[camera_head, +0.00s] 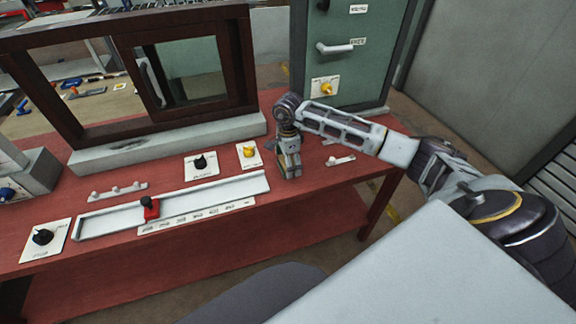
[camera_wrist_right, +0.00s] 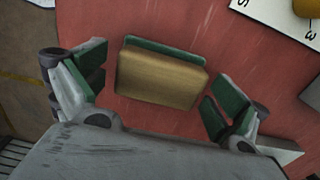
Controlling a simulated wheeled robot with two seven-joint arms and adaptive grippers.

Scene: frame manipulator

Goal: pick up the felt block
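The felt block (camera_wrist_right: 160,79) shows in the right wrist view as a tan wooden block with a green layer along its far edge. It lies over the red table top (camera_wrist_right: 200,25). My right gripper (camera_wrist_right: 155,92) is open, with one green-padded finger on each side of the block and a visible gap on both sides. In the head view my right gripper (camera_head: 289,165) points down at the table's right part, and I cannot make out the block there. My left gripper is not in view.
A dark wooden frame (camera_head: 120,40) on a pale base stands behind. A slider rail (camera_head: 215,192) with a red-based knob (camera_head: 149,208) lies left of my right gripper. A yellow knob plate (camera_head: 249,153) is close by. A green cabinet (camera_head: 345,60) stands behind right.

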